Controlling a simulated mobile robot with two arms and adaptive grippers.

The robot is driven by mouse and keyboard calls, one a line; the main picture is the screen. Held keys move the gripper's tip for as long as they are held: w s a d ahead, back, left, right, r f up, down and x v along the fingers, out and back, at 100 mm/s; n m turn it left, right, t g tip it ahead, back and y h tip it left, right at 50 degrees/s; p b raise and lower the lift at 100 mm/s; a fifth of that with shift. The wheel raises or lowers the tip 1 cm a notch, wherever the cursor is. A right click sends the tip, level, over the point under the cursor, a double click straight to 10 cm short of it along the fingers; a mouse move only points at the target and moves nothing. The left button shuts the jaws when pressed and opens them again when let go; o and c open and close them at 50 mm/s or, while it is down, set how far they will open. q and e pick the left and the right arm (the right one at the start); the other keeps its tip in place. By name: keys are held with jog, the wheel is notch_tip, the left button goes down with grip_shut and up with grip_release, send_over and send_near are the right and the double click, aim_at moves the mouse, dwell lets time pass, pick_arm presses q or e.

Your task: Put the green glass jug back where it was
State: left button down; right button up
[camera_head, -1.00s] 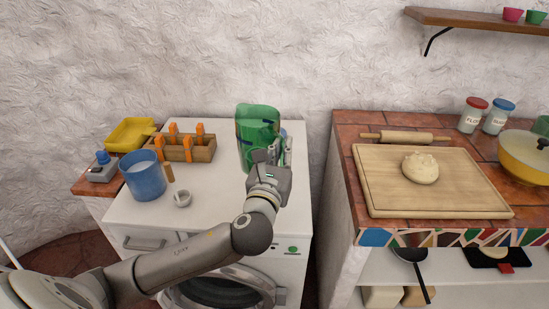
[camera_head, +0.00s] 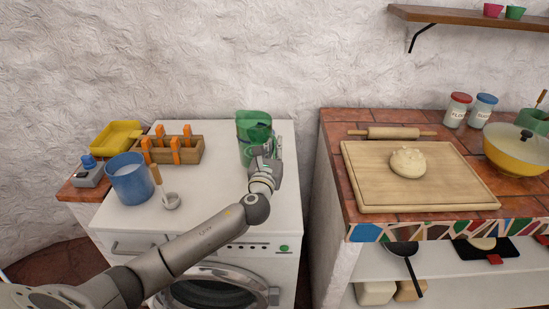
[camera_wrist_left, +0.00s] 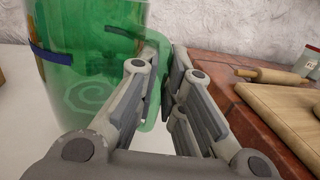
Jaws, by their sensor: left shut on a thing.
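The green glass jug (camera_head: 253,128) is upright over the back right of the white washing machine's top (camera_head: 225,190). My right gripper is not in view.
A tiled counter with a dough board (camera_head: 365,185) is at the right, across a gap. The rough wall is close behind.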

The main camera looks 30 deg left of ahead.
aim_at(274, 157)
pick_arm(q)
jog(key=shift+w+a+f, duration=0.15)
jog(key=shift+w+f, duration=0.1)
jog(key=shift+f, duration=1.4)
jog(key=shift+s+f+b, duration=0.1)
jog(key=shift+b, duration=0.2)
jog(key=c, duration=2)
grip_release()
jog(key=shift+f, duration=0.2)
jog(key=o, duration=0.4)
jog(key=shift+o, duration=0.2)
jog(key=shift+s+r, duration=0.15)
jog(key=shift+r, duration=0.05)
